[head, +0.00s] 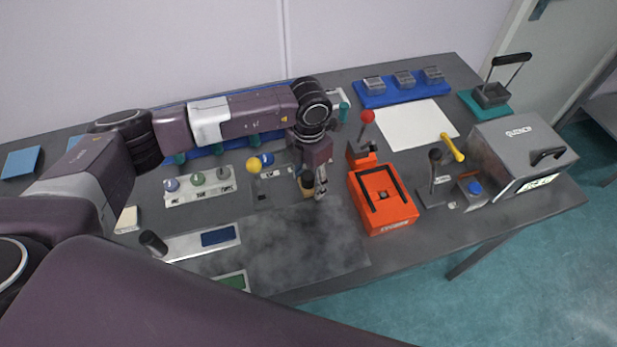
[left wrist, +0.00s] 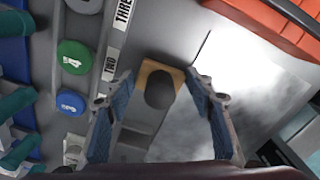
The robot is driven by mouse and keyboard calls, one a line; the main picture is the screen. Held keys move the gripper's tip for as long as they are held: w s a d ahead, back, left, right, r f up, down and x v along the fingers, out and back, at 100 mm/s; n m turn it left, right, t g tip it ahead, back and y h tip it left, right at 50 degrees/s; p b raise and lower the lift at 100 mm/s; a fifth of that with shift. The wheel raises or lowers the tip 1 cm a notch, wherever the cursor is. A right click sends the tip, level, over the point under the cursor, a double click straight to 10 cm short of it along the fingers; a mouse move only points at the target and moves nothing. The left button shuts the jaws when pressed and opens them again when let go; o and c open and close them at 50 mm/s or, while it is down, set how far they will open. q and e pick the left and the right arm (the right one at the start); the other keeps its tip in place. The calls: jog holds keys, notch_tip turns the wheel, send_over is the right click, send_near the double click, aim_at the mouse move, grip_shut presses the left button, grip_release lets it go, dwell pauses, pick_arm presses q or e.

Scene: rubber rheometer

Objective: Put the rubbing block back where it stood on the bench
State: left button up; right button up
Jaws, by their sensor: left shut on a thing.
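The rubbing block (head: 307,184) has a tan base and a dark rounded knob. In the head view it is partly hidden beside the fingers of my left gripper (head: 316,186), near the middle of the bench. In the left wrist view the block (left wrist: 161,92) sits between the two blue-padded fingers of my left gripper (left wrist: 160,75), which is shut on it. I cannot tell whether its base touches the surface below. The grey bench (head: 330,278) runs across the head view. My right gripper is not in view.
An orange device (head: 381,200) stands just right of the gripper. A white strip with several coloured knobs (head: 198,187) lies to its left. A dark smudged plate (head: 300,240) lies in front. A blue rack (head: 402,88), white sheet (head: 415,122) and grey instrument (head: 515,150) are farther right.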

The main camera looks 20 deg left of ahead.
aim_at(309, 175)
pick_arm(q)
jog(key=shift+f, duration=0.1)
jog(key=o, duration=0.7)
jog(key=shift+f, duration=0.1)
jog(key=o, duration=0.5)
jog(key=shift+r, duration=0.25)
notch_tip(309, 175, up, 11)
jog(key=b, duration=0.4)
jog(key=shift+r, duration=0.5)
jog(key=shift+s+f, duration=0.1)
